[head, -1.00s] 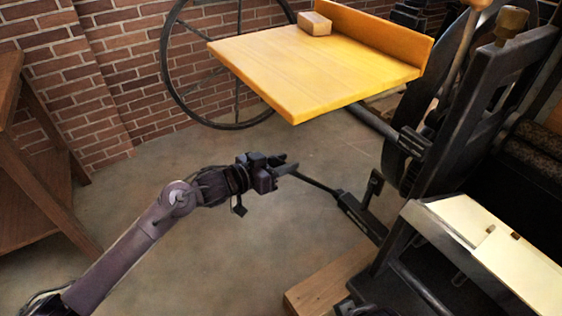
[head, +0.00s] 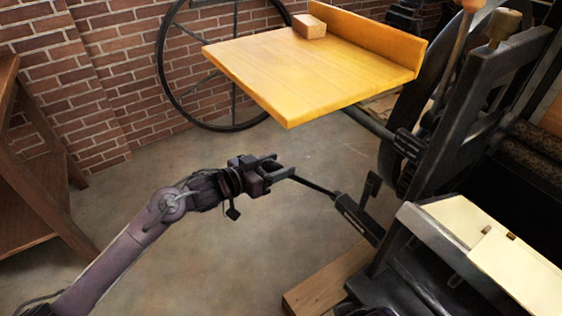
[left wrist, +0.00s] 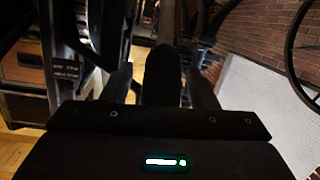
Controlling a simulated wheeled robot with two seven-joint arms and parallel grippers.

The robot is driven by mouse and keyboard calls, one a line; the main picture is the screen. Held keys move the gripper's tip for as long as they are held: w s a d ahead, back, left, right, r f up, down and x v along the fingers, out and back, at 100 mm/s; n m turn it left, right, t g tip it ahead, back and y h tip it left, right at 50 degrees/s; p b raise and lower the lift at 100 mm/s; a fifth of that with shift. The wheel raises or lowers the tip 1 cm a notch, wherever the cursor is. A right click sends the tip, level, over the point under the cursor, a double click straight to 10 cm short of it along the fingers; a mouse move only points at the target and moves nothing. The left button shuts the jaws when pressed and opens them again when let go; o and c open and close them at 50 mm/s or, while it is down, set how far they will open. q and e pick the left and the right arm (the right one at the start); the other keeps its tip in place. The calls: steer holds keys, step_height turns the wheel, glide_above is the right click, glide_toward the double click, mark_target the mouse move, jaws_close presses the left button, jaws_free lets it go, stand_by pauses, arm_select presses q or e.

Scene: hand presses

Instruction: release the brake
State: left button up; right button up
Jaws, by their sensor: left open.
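The brake is most likely the black lever (head: 316,187), a thin rod with a thicker part (head: 352,215) low on the near side of the press. My left gripper (head: 283,167) is at the rod's free end. Its two fingers are apart. In the left wrist view a dark rounded bar end (left wrist: 162,75) stands between the two fingers of the left gripper (left wrist: 160,85), with narrow gaps beside it. The exact contact is too dark to tell. My right gripper is not in view.
A yellow wooden board (head: 310,75) with a small wood block (head: 309,26) stands above and behind the gripper. The black press frame (head: 480,115) fills the right. A wooden beam (head: 325,282) lies on the floor. A brown wooden stand (head: 40,185) is at left. The floor between is open.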

arm_select(q)
steer(key=v, duration=0.6)
steer(key=shift+p, duration=0.45)
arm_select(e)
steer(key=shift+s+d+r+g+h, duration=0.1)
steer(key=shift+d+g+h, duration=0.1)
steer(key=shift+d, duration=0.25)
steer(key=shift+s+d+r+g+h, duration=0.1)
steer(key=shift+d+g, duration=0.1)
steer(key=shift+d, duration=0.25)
arm_select(q)
steer(key=shift+s+r, duration=0.1)
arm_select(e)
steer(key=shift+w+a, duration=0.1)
